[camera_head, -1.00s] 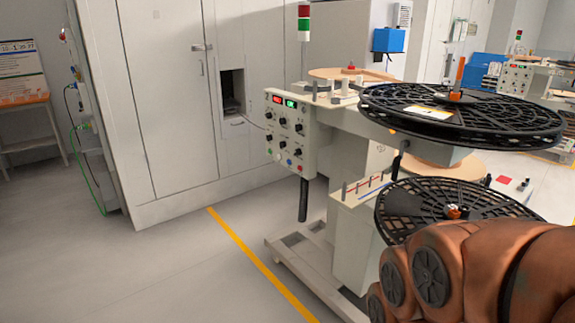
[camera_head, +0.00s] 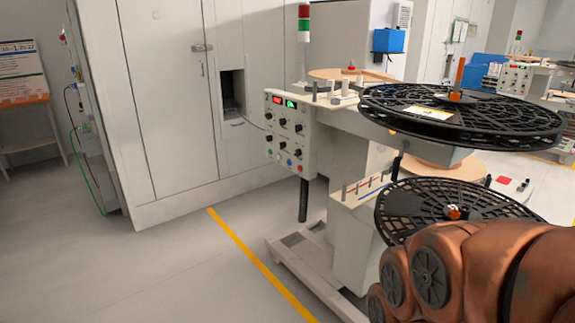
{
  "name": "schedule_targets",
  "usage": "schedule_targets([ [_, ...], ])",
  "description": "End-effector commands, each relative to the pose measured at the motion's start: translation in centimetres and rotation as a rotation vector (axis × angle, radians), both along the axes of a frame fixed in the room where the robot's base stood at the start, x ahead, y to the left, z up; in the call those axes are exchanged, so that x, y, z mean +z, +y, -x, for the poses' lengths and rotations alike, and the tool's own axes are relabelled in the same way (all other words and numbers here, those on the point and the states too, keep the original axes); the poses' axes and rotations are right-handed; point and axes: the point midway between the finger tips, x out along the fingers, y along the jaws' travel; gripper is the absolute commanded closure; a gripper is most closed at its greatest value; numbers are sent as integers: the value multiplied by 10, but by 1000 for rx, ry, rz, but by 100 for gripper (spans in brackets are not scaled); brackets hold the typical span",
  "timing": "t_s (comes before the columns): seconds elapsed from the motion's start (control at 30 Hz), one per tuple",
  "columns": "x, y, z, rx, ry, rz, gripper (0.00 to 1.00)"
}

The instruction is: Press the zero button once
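The rewind station's control panel (camera_head: 284,135) faces me left of centre. It has a red display (camera_head: 276,100) and a green display (camera_head: 291,104) at the top, with several black knobs below. Labels are too small to read, so I cannot tell which is the zero button. My orange-brown arm shows at the lower right, in front of the lower reel. My gripper is out of the picture.
A large black reel (camera_head: 460,112) sits on top of the station, with a second reel (camera_head: 415,205) below it. A grey base frame (camera_head: 293,262) juts out at floor level. A white cabinet (camera_head: 165,100) stands behind. The floor (camera_head: 150,265) at left is clear, crossed by a yellow line (camera_head: 258,262).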

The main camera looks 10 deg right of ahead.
Motion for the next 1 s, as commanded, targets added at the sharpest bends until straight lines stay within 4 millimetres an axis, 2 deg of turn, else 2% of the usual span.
schedule_targets([
  [0.83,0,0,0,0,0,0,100],
  [1.0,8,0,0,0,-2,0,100],
])
